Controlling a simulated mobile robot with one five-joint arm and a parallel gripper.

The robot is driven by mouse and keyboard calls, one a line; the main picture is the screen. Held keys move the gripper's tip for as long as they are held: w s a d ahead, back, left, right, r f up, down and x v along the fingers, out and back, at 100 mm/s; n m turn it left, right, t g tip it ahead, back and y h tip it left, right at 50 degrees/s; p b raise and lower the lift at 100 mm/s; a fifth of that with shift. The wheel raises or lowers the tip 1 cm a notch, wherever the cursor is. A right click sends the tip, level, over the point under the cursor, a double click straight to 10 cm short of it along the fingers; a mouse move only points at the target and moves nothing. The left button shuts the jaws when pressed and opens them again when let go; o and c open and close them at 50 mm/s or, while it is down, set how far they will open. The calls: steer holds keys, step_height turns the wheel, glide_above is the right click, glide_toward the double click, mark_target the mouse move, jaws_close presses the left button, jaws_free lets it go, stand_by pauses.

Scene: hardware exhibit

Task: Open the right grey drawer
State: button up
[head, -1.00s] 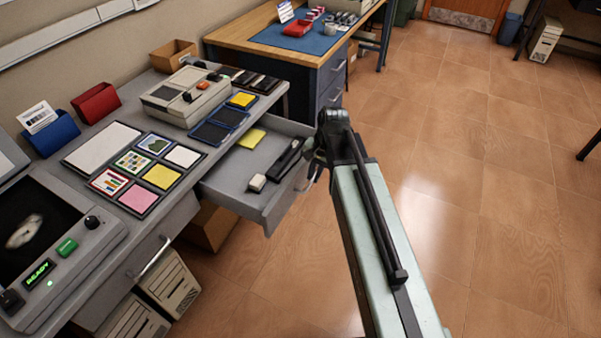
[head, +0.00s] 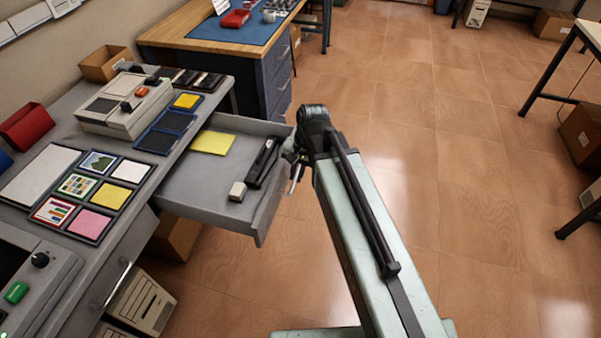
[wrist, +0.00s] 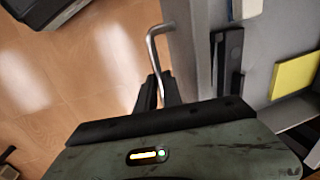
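The right grey drawer (head: 180,193) is pulled well out from under the grey desk in the head view. A yellow note, a small pale block and black pen-like items lie in it. Its silver bar handle (wrist: 154,50) shows in the wrist view, standing off the drawer front. My gripper (wrist: 158,88) is at the handle, with the bar running between its dark fingers, and it appears shut on it. In the head view my gripper (head: 296,172) is beside the drawer's front face, and my arm partly hides the fingers and handle.
The grey desk (head: 150,165) carries cards, a beige device (head: 125,105) and a red holder (head: 28,127). A box (head: 178,235) stands under the drawer. A wooden workbench (head: 190,45) is behind.

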steer(key=shift+o, duration=0.8)
steer(key=shift+s+a, duration=0.15)
steer(key=shift+s, duration=0.15)
step_height(320, 180, up, 8)
steer(key=d+p, duration=0.1)
steer(key=p, duration=0.6)
steer(key=shift+s+d+p, duration=0.15)
steer(key=shift+d+p, duration=0.05)
steer(key=shift+p, duration=0.15)
steer(key=shift+f, duration=0.15)
